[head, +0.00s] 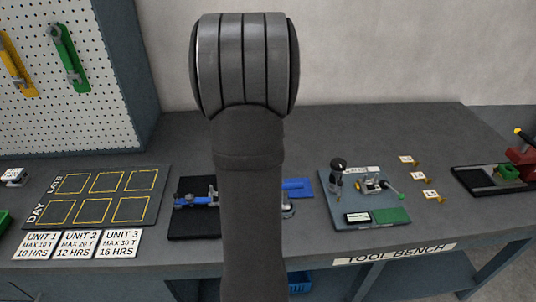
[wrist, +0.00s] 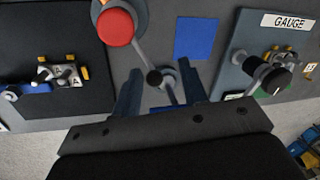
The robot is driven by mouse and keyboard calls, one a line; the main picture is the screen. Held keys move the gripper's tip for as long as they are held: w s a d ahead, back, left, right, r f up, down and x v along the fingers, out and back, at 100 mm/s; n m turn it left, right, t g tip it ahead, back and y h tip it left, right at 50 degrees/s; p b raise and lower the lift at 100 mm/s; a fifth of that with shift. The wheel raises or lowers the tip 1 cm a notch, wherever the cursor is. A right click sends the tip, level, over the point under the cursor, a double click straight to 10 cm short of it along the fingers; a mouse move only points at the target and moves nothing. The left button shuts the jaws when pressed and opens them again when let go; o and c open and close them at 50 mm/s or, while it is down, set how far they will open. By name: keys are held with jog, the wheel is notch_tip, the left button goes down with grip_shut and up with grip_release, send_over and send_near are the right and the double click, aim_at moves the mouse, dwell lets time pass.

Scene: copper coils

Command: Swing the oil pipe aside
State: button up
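In the wrist view, a grey pipe-like arm (wrist: 137,54) runs from below a round red cap (wrist: 115,27) down to a black knob (wrist: 153,77). I take this arm to be the oil pipe. A round grey part (wrist: 168,78) sits beside the knob. My gripper (wrist: 160,86) is open, with its two dark fingers spread on either side of the knob. I cannot tell whether either finger touches it. In the head view my own arm hides the pipe, the red cap and the gripper.
A blue pad (wrist: 195,38) lies right of the pipe. A gauge stand (head: 364,215) with a black-knobbed post (head: 338,168) stands close on the right. A black mat (head: 186,225) with a blue-handled fixture is on the left. A pegboard cabinet (head: 140,75) stands back left.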

jog(key=s+a+r, duration=0.1)
jog(key=a+r, duration=0.2)
jog(key=r, duration=1.4)
jog(key=d+f, duration=0.1)
jog(key=f, duration=0.4)
jog(key=d+f, duration=0.1)
jog(key=f, duration=0.5)
jog(key=w+d+f, duration=0.1)
jog(key=f, duration=0.5)
jog(key=shift+s, duration=0.1)
jog(key=shift+d+f, duration=0.1)
jog(key=shift+w+d+n, duration=0.15)
jog(key=shift+w+n, duration=0.1)
jog(key=shift+n, duration=0.25)
dwell(1.2)
